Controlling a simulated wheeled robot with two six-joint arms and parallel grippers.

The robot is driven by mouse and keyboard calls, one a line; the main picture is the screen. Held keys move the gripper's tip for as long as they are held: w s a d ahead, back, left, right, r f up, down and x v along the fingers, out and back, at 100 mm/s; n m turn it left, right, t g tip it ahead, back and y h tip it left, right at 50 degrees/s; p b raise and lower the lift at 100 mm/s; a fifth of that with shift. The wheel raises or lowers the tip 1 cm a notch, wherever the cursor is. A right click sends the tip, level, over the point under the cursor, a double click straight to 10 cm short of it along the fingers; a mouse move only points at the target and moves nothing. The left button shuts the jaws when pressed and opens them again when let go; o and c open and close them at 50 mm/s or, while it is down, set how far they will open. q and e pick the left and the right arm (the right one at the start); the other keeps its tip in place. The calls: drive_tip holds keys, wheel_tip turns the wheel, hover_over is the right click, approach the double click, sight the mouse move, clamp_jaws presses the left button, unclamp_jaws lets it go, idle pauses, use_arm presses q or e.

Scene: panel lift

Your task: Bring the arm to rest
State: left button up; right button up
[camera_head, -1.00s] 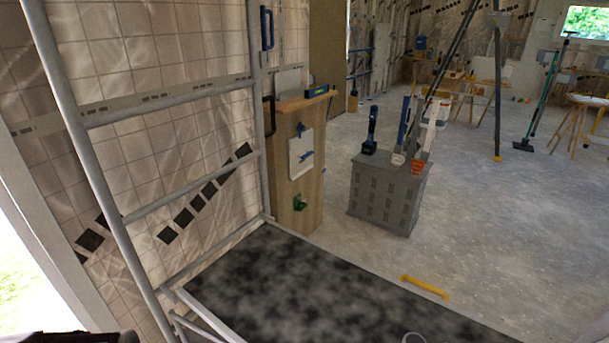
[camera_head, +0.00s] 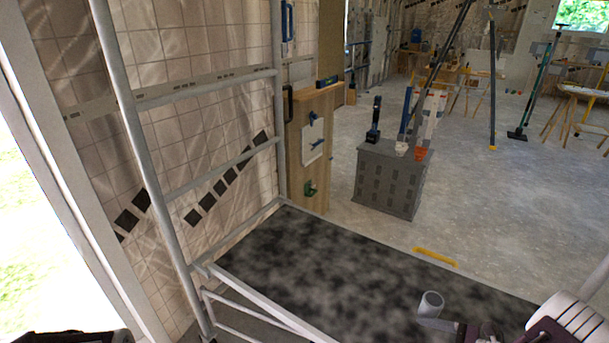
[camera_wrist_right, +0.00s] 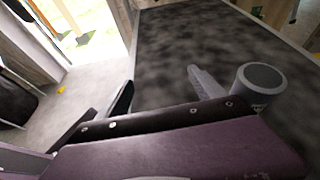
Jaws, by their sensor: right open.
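My right gripper (camera_wrist_right: 160,78) is open, with its fingers apart and only the dark speckled surface (camera_wrist_right: 200,25) visible between them. A grey hollow cylinder (camera_wrist_right: 260,82) stands just outside the right-hand finger in the wrist view; I cannot tell whether they touch. In the head view my right arm comes in at the bottom right corner, and a grey finger shows close in front of the cylinder (camera_head: 431,302). My left gripper is not in view.
The speckled platform (camera_head: 330,262) has a metal rail frame (camera_head: 205,90) on its left. A yellow bar (camera_head: 435,256) lies by its far edge. Beyond stand a wooden panel (camera_head: 308,165) and a grey crate (camera_head: 388,178) bearing tools. The floor to the right is mostly clear.

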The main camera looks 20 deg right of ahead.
drive_tip(key=w+a+r+n+g+y, duration=0.1)
drive_tip(key=w+a+r+n+g, duration=0.25)
drive_tip(key=a, duration=0.25)
drive_tip(key=w+a+r+n+g, duration=0.2)
drive_tip(key=a+r+n+g, duration=0.15)
drive_tip(key=a, duration=0.35)
drive_tip(key=w+a+r+n+g+y, duration=0.1)
drive_tip(key=w+a+r+n+g, duration=0.1)
drive_tip(key=w+a+n, duration=0.3)
drive_tip(key=s+a+r+n+g+h, duration=0.1)
drive_tip(key=s+a+n+g+h, duration=0.3)
drive_tip(key=s+a+n+h, duration=0.5)
wheel_tip(320, 180, down, 2)
drive_tip(key=d+n+t+h, duration=0.1)
drive_tip(key=d+n+t, duration=0.15)
drive_tip(key=n, duration=0.45)
wheel_tip(320, 180, up, 13)
drive_tip(key=p, duration=1.3)
drive_tip(key=shift+a+r+t+p, duration=0.2)
drive_tip(key=shift+a+t+p, duration=0.1)
drive_tip(key=shift+t, duration=0.15)
